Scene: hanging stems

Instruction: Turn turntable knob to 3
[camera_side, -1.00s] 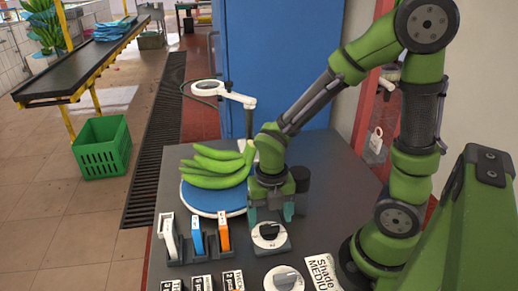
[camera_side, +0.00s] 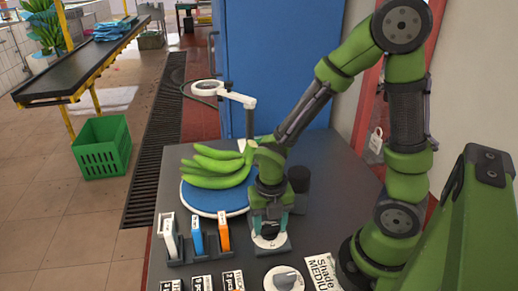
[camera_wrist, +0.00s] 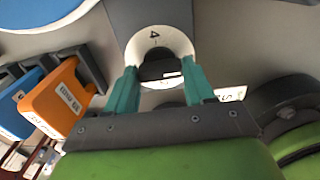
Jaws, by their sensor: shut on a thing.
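The turntable knob is a black grip on a white round dial (camera_side: 270,241) set on a grey base, in front of the turntable. My gripper (camera_side: 270,226) is down over it. In the wrist view my gripper's teal fingers (camera_wrist: 160,88) stand on either side of the black knob (camera_wrist: 162,68), shut on it. The dial (camera_wrist: 157,42) shows a digit that looks like a 4 at its far edge; other marks are hidden by the knob and fingers. The blue turntable (camera_side: 214,199) carries a bunch of green bananas (camera_side: 216,167).
A rack with white, blue and orange gauges (camera_side: 223,231) stands left of the knob. A second dial (camera_side: 284,279) and a "Shade MEDIUM" card (camera_side: 321,270) lie at the front. A white ring lens on a stand (camera_side: 237,97) rises behind.

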